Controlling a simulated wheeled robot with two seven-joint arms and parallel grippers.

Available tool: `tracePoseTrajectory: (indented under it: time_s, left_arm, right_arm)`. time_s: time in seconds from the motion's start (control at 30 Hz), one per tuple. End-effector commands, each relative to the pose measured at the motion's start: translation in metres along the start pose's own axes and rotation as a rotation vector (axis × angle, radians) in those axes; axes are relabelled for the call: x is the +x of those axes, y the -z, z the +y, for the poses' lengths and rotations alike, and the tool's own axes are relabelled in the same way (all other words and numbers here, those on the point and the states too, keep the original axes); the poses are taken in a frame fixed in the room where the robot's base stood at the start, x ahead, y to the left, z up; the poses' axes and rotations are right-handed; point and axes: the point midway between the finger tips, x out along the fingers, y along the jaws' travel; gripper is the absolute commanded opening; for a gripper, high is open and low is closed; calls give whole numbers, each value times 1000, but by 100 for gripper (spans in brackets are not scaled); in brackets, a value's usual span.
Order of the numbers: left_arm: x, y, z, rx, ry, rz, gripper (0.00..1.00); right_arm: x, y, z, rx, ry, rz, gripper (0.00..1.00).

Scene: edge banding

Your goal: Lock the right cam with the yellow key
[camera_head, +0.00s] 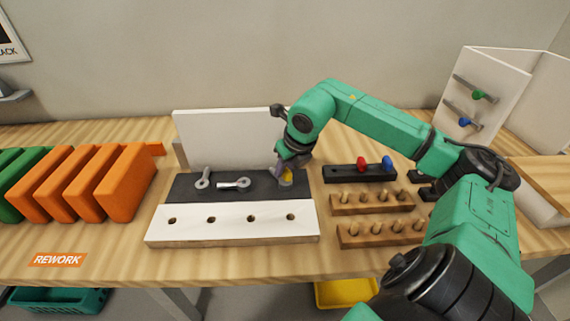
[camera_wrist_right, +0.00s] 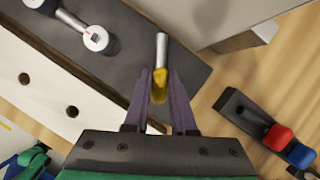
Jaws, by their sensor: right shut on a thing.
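The yellow key (camera_wrist_right: 159,88) is between the purple fingers of my right gripper (camera_wrist_right: 159,76), which is shut on it. In the head view the yellow key (camera_head: 287,181) shows just below my right gripper (camera_head: 283,170), at the right end of the dark grey strip (camera_head: 262,188). My left gripper is out of view.
A white board edge (camera_head: 230,231) with several holes is in front; an upright white panel (camera_head: 230,137) stands behind. To the right are a dark holder (camera_head: 345,173) with red and blue keys and wooden peg racks (camera_head: 380,209).

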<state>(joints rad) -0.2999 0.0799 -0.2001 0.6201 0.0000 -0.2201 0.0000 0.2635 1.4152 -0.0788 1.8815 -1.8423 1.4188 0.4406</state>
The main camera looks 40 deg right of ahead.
Motion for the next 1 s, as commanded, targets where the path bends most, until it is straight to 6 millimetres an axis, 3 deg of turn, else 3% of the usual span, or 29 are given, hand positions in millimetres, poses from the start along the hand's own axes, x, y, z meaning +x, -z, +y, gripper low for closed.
tracePoseTrajectory:
  time_s: [0.6, 1.0]
  left_arm:
    - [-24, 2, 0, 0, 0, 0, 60]
    - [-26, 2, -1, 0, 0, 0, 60]
  right_arm:
    - [-2, -2, 0, 183, 80, -1, 0]
    - [-1, -1, 0, 217, 95, -2, 0]
